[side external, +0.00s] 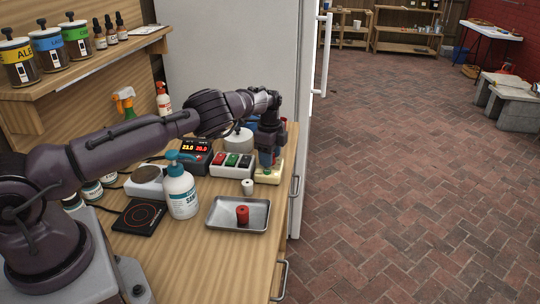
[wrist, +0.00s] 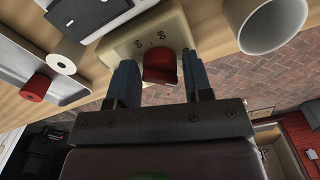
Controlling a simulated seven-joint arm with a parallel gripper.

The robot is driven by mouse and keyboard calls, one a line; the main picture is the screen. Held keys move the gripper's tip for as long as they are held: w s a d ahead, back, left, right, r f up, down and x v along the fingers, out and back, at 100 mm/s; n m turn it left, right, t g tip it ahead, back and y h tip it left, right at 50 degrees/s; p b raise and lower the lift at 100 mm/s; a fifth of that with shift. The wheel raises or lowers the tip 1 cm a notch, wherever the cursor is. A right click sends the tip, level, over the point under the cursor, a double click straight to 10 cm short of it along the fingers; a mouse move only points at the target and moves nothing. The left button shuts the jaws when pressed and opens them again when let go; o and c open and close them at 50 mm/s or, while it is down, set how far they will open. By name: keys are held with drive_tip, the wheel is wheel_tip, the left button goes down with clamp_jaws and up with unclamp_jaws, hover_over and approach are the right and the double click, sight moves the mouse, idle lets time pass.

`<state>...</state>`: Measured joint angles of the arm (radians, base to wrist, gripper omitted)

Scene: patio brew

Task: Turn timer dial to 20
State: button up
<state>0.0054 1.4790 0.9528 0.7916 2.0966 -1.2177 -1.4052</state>
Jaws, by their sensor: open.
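The timer is a cream box (side external: 268,177) near the right edge of the wooden counter. In the wrist view its cream face (wrist: 128,47) carries black markings, among them 60 and 50, and a red dial (wrist: 159,67). My gripper (side external: 267,160) is over the timer, pointing down. In the wrist view my gripper (wrist: 158,65) is open, with one blue-grey finger on each side of the dial. I cannot tell whether either finger touches it. In the side external view the dial is hidden behind my gripper. The dial's exact setting is unclear.
A metal tray (side external: 224,222) holding a red cylinder (side external: 242,214) lies in front of the timer, with a white cylinder (side external: 248,186) nearby. A box with coloured switches (side external: 232,166) stands left of the timer. A pump bottle (side external: 181,193) stands nearer my arm.

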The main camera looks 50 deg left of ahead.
wheel_tip(320, 180, up, 13)
idle(0.4)
